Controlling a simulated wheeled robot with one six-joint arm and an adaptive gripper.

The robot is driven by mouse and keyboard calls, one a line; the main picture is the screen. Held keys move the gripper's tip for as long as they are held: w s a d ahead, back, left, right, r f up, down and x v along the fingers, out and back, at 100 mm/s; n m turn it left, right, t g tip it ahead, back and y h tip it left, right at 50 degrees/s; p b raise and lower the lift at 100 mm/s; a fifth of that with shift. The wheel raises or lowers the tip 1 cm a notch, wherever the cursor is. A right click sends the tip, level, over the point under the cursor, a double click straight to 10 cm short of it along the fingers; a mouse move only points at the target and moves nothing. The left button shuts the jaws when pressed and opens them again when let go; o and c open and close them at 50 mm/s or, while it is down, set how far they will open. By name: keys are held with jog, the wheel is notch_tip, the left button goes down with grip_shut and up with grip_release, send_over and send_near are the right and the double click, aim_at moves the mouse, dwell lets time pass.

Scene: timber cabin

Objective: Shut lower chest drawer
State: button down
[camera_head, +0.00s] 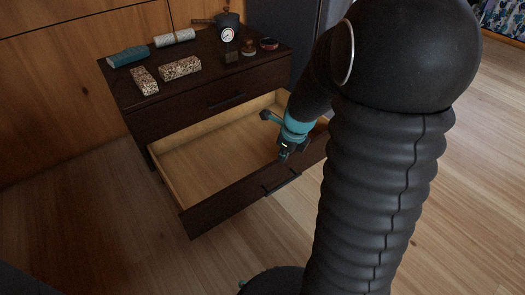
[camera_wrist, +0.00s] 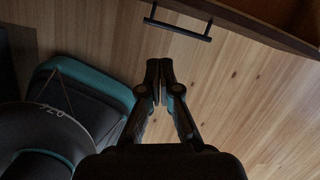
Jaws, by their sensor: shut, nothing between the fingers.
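The dark wooden chest (camera_head: 132,92) stands against the timber wall. Its lower drawer (camera_head: 215,208) is pulled well out, and its pale inside (camera_head: 200,160) looks empty. The drawer's dark bar handle (camera_head: 282,182) is on its front face, and the handle also shows at the top of the wrist view (camera_wrist: 178,30). The upper drawer is shut, with its handle (camera_head: 227,101) on the front. My gripper (camera_head: 284,156) is near the right part of the drawer front, partly hidden by its own wrist. In the wrist view my gripper (camera_wrist: 160,66) is shut and empty, apart from the handle.
On the chest top are a teal roll (camera_head: 128,56), a pale roll (camera_head: 174,37), two speckled blocks (camera_head: 180,68), a pot (camera_head: 229,20), a white-faced dial (camera_head: 227,35) and several small items. Wooden floor (camera_head: 130,240) in front of the chest looks clear.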

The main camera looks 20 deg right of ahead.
jog(key=w+f+m+b, duration=0.1)
jog(key=w+f+b, duration=0.1)
jog(key=f, duration=0.5)
jog(key=w+f+m+b, duration=0.2)
jog(key=w+f, duration=0.3)
jog(key=f, duration=0.2)
jog(key=shift+w+f+m, duration=0.15)
jog(key=shift+m, duration=0.15)
jog(key=shift+w, duration=0.1)
